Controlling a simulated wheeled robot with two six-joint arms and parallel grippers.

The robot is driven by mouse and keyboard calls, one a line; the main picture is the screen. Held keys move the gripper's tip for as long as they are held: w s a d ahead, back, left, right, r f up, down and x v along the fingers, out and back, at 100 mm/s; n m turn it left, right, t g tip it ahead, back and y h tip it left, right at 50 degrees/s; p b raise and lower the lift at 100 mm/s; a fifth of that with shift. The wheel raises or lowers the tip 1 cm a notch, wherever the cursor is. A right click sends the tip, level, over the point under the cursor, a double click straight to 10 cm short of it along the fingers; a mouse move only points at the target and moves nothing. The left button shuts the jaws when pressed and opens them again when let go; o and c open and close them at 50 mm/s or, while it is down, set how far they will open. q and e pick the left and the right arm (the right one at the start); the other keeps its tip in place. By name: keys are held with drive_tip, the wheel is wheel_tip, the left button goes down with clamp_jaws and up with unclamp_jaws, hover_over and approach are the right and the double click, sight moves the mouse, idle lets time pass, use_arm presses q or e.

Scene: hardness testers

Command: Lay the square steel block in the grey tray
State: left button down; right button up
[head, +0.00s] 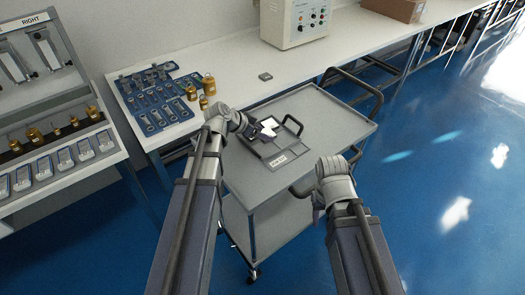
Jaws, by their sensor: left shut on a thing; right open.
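The grey tray (280,160) lies on the top of the grey cart, with dark handles and a white label on its near side. My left gripper (264,131) is over the tray, shut on a bright, shiny piece (269,123) that looks like the square steel block. The gripper hides part of the piece, and I cannot tell whether it touches the tray floor. My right gripper (317,206) is open at the cart's near right edge, apart from the tray; its fingers are small and partly hidden.
The cart top (330,107) is clear around the tray. A small grey square piece (265,77) lies on the white bench behind. A blue organizer (155,97) and brass weights (209,85) stand at its left. A tester (297,22) stands further back.

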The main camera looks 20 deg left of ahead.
use_arm(q)
drive_tip(key=shift+f+b, duration=2.5)
drive_tip(key=shift+f, duration=0.6)
drive_tip(key=shift+r, duration=0.15)
use_arm(e)
wheel_tip(320, 180, down, 6)
drive_tip(key=shift+r, duration=0.1)
use_arm(q)
unclamp_jaws()
drive_tip(key=shift+r+p, duration=0.15)
drive_tip(key=shift+p, duration=0.2)
drive_tip(key=shift+p+v, duration=4.05)
drive_tip(key=shift+v, duration=1.85)
use_arm(e)
wheel_tip(320, 180, up, 8)
drive_tip(key=shift+r, duration=0.2)
